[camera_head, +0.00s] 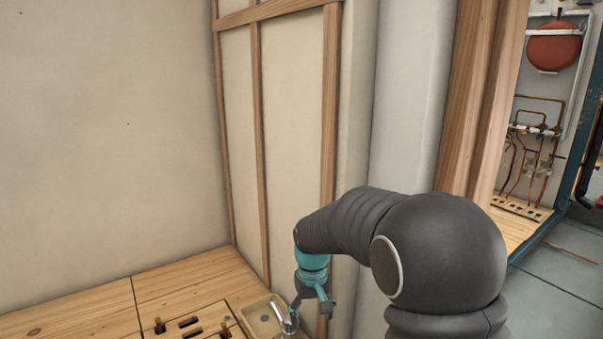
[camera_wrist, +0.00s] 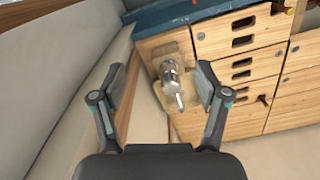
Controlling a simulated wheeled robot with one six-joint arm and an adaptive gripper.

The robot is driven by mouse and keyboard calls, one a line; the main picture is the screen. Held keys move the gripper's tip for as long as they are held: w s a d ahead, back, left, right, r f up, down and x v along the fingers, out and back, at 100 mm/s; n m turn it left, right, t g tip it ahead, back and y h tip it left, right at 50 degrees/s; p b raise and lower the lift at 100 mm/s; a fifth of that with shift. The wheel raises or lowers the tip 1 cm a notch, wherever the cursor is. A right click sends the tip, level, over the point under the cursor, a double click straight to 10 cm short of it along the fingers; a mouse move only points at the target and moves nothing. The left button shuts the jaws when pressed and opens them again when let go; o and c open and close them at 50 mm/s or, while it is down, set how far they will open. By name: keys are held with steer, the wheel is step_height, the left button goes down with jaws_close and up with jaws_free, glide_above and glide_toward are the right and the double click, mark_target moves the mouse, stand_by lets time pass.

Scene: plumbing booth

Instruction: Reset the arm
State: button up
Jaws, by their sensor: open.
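My gripper (camera_wrist: 160,88) is open in the wrist view, its two dark fingers spread with nothing between them. Beyond the fingertips, and apart from them, is a chrome tap (camera_wrist: 172,76) on a small wooden sink. In the head view my gripper (camera_head: 314,306) is small at the end of my dark, bent arm, with a teal band at the wrist. It hangs close to the tap (camera_head: 284,316) in that picture; the exact gap cannot be told there.
A wooden counter (camera_head: 80,306) with slots lies at the lower left. A wood-framed panel wall (camera_head: 290,130) stands close behind my gripper. A wooden post (camera_head: 482,100) stands at right, with copper pipes (camera_head: 535,150) beyond. Wooden drawers (camera_wrist: 245,62) show in the wrist view.

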steer(key=s+d+r+m+t+p, duration=0.1)
steer(key=s+d+r, duration=0.3)
steer(key=s, duration=0.4)
steer(key=s+d+r+m+t+p, duration=0.1)
steer(key=s+d+r+t, duration=0.2)
steer(key=s+d+r, duration=0.2)
steer(key=s+d+r+m+t+p, duration=0.1)
steer(key=s+d+r, duration=0.3)
steer(key=s+r, duration=0.4)
steer(key=s, duration=0.5)
steer(key=shift+d+t, duration=0.15)
steer(key=shift+t, duration=0.25)
